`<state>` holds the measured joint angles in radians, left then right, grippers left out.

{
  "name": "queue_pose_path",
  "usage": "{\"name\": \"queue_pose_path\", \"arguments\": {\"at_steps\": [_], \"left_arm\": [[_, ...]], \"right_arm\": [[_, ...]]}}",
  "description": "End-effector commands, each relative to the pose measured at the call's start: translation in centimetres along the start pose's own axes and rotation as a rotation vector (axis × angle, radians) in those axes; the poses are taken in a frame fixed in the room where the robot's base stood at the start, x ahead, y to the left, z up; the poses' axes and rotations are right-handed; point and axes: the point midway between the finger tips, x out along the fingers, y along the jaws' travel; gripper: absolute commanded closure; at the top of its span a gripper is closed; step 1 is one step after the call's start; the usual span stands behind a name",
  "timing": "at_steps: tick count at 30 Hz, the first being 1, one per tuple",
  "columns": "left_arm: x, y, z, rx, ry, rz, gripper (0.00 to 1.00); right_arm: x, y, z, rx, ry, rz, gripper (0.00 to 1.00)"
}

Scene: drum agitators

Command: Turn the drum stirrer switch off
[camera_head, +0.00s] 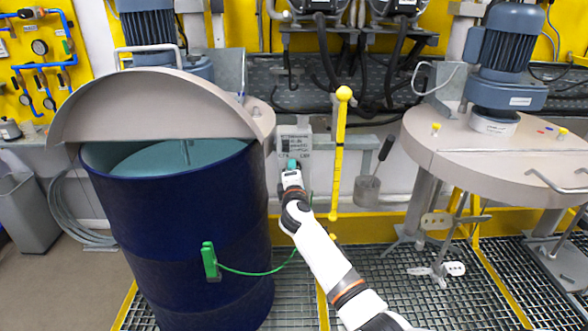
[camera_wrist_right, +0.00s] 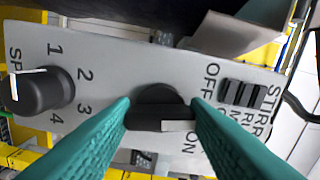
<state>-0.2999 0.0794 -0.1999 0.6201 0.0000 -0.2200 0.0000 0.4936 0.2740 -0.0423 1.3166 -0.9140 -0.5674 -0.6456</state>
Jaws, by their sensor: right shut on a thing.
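The stirrer control box (camera_head: 294,140) is a grey panel beside the blue drum in the head view. Its black rotary switch (camera_wrist_right: 158,108) shows in the right wrist view, with OFF and ON printed next to it. The switch's white mark lies near the ON label. My right gripper (camera_head: 292,164) is at the front of the box. In the right wrist view its teal fingers (camera_wrist_right: 160,115) are on both sides of the switch and shut on it. The fingers cover part of the panel. My left gripper is not in view.
The dark blue drum (camera_head: 180,220) stands left of my right arm, with a raised grey lid (camera_head: 155,110) and a green clamp (camera_head: 210,262). A speed knob (camera_wrist_right: 42,90) sits beside the switch. A yellow pole (camera_head: 339,150) stands just right of the box. Another agitator lid (camera_head: 500,165) is at right.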

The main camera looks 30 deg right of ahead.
Motion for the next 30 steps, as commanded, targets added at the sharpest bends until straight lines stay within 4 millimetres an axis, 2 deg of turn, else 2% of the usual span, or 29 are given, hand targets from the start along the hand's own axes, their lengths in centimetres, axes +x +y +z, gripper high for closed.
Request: {"name": "queue_pose_path", "arguments": {"at_steps": [6, 15, 30], "left_arm": [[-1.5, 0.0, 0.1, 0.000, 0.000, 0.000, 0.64], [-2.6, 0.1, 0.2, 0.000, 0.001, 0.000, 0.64], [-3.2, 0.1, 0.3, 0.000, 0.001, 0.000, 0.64]], "right_arm": [[0.0, -0.1, 0.0, -0.200, -0.002, 0.002, 0.81], [0.0, 0.1, 0.0, -0.404, -0.001, 0.003, 0.81], [-0.1, 0.3, 0.1, -0.522, -0.003, 0.002, 0.81]]}}
